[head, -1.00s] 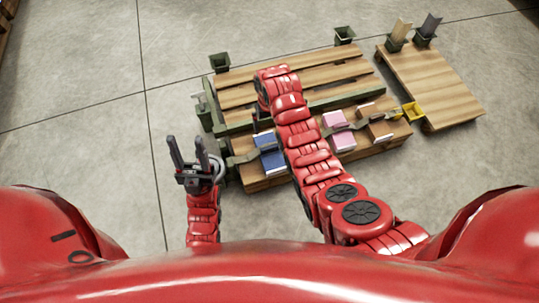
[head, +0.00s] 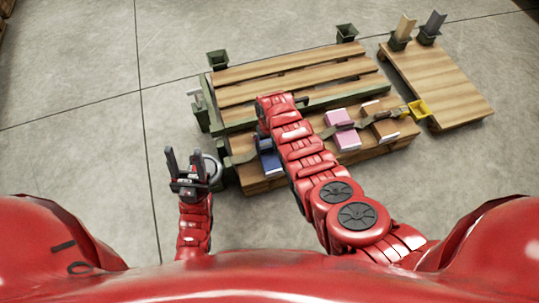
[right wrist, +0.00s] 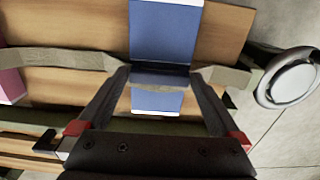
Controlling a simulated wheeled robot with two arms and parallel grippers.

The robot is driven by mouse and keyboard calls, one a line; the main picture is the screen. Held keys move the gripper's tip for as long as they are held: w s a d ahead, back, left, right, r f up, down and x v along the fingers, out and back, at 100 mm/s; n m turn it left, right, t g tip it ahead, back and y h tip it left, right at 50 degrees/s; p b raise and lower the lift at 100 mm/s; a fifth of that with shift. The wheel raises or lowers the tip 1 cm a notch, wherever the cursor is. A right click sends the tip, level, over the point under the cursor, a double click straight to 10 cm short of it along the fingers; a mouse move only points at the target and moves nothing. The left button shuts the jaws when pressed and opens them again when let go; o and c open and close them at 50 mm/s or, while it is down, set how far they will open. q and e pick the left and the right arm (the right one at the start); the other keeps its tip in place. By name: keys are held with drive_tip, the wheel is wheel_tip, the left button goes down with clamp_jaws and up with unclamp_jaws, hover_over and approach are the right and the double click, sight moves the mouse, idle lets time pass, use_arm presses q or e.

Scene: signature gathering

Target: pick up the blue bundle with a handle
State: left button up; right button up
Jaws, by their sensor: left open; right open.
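The blue bundle (head: 268,160) lies on the front plank of the pallet, left of my right arm and partly hidden by it in the head view. In the right wrist view the blue bundle (right wrist: 165,30) shows as blue blocks with pale edges, with a grey band across the middle. My right gripper (right wrist: 160,73) is open, its fingers on either side of the bundle near that band. I cannot tell whether they touch it. My left gripper (head: 186,162) is open and empty, left of the pallet over the floor.
Pink bundles (head: 341,129) and a brown bundle (head: 385,130) sit farther right on the same plank. The wooden pallet (head: 290,78) has green bins at its corners. Floor at left is clear.

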drive_tip(key=shift+f, duration=0.4)
drive_tip(key=shift+r, duration=0.1)
drive_tip(key=c, duration=1.6)
drive_tip(key=shift+r, duration=0.1)
